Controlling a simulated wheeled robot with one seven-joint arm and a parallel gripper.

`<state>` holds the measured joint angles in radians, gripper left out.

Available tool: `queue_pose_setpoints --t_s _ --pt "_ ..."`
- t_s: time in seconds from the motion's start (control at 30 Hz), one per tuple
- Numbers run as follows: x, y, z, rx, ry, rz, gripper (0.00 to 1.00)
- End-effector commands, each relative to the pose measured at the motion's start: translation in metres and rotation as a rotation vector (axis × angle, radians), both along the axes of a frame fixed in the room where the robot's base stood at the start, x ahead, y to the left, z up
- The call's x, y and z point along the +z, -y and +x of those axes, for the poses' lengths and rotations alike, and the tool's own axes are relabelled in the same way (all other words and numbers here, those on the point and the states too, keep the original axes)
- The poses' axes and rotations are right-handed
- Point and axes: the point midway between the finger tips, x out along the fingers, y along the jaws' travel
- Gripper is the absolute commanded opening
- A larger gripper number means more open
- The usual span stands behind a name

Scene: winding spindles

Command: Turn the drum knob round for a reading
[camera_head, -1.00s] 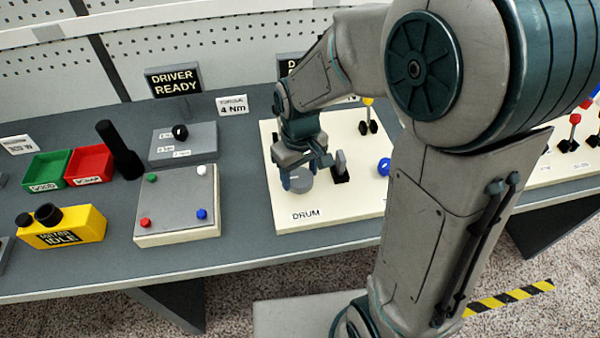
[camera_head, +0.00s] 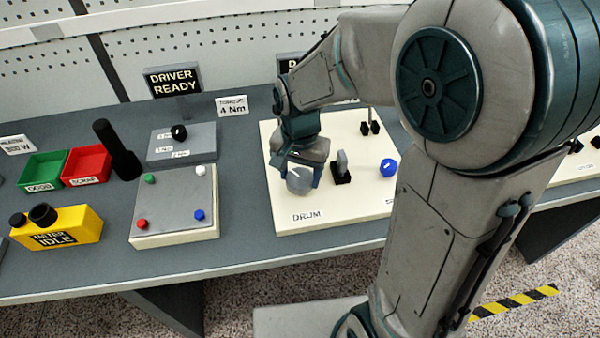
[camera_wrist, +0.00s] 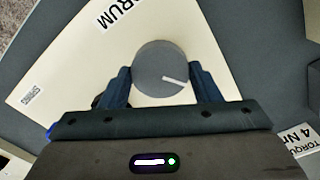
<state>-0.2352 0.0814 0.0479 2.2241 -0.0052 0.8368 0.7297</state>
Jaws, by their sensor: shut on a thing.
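The drum knob is a round grey disc with a white pointer line; it stands on the cream panel (camera_head: 345,211) behind the DRUM label (camera_head: 307,216). In the wrist view the drum knob (camera_wrist: 155,62) sits between the two blue fingers of my gripper (camera_wrist: 160,85). The pointer line there runs from the middle toward the lower right. My gripper (camera_head: 301,180) also shows in the head view, shut on the knob from above and partly hiding it.
A grey lever (camera_head: 342,168) and a blue knob (camera_head: 388,168) stand to the right on the same panel. A board with coloured buttons (camera_head: 176,212) lies to the left. A DRIVER READY sign (camera_head: 172,82) and a 4 Nm card (camera_head: 232,106) stand behind.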

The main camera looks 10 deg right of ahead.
Motion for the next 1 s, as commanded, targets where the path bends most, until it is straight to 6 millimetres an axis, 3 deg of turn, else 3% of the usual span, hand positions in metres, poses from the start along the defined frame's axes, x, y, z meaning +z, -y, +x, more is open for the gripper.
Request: queue_pose_setpoints --t_s 0.6,1.0 --pt "0.0008 -0.0001 0.0019 -0.581 0.004 0.001 0.34" --pt "0.0011 -0.0004 0.0023 -0.861 0.005 0.003 0.34"
